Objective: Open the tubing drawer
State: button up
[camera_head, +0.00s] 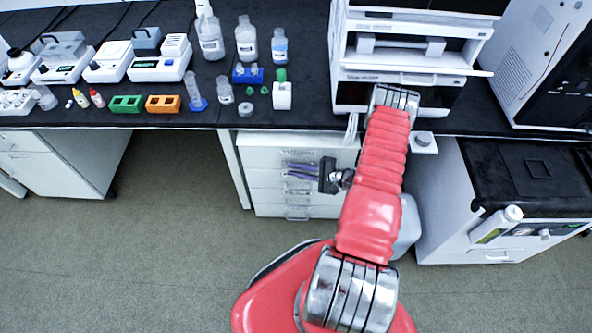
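A white drawer unit (270,183) with several stacked drawers stands under the bench. Small handles or label holders run down its front, and their labels are too small to read. I cannot tell which drawer is the tubing drawer. All visible drawer fronts look flush. The black end of my arm, my gripper (328,176), is in front of the unit's right half, at the height of its middle drawers. Slender purple shapes (300,171) show just left of it, over a drawer front. I cannot tell whether they are fingers, whether they touch the handle, or whether they are apart.
The black bench (200,115) carries bottles, small instruments and tube racks. A white instrument stack (400,60) stands above my arm. At the right are a black-topped white unit (530,185) and a tall instrument (560,65). The floor (120,265) at the left is clear.

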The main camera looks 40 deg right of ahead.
jog(key=shift+c, duration=0.2)
grip_shut()
dwell(1.1)
